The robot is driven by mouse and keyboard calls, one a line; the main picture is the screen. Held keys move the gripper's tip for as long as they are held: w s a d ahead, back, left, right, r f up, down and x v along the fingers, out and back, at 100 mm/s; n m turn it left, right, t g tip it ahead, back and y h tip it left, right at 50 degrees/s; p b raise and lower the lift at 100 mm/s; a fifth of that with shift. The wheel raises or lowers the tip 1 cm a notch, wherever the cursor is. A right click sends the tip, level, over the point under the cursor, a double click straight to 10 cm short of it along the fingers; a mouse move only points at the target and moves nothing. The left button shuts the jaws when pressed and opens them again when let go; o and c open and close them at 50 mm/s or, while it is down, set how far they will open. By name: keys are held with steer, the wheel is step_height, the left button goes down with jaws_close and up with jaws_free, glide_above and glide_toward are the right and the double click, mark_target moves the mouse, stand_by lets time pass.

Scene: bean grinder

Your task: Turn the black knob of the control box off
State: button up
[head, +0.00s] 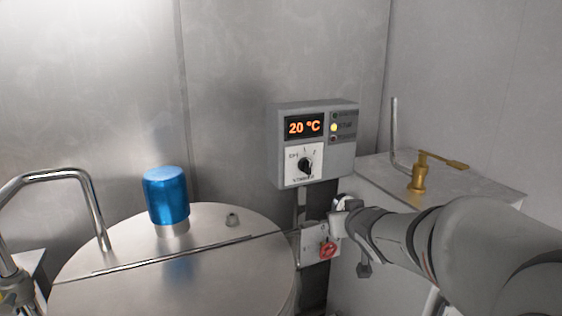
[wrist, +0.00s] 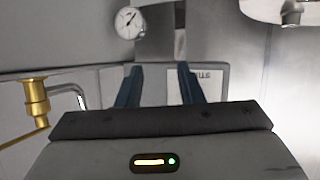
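The grey control box (head: 345,160) is on the back wall in the head view, with an orange "20 °C" display (head: 304,127) and a lit yellow lamp (head: 334,127). Its black knob (head: 306,166) sits low on a white dial plate; I cannot read its exact setting. My gripper (head: 340,215) is below and right of the box, apart from the knob. The wrist view shows its two fingers (wrist: 160,84) spread with nothing between them. The knob cannot be made out in the wrist view.
A red knob (head: 328,250) on a lower plate is close to my gripper. A steel vessel lid (head: 205,262) with a blue cap (head: 167,195) is at left. A brass valve (head: 420,175) stands at right. A round gauge (wrist: 129,22) shows in the wrist view.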

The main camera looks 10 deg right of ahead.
mark_target(310, 165)
steer(key=w+a+r+n+t+y+p, duration=0.1)
steer(key=w+r+y, duration=0.1)
steer(key=w, duration=0.2)
steer(key=w+a+r+n+t+y, duration=0.1)
steer(key=w+a+r+y, duration=0.1)
steer(key=w, duration=0.2)
steer(key=w+a+r+n+t+y+p, duration=0.1)
steer(key=w+a+r+t, duration=0.1)
steer(key=w, duration=0.3)
steer(key=shift+a+r+y+p, duration=0.15)
steer(key=shift+r+y+p, duration=0.25)
steer(key=shift+r, duration=0.15)
steer(key=shift+c, duration=0.5)
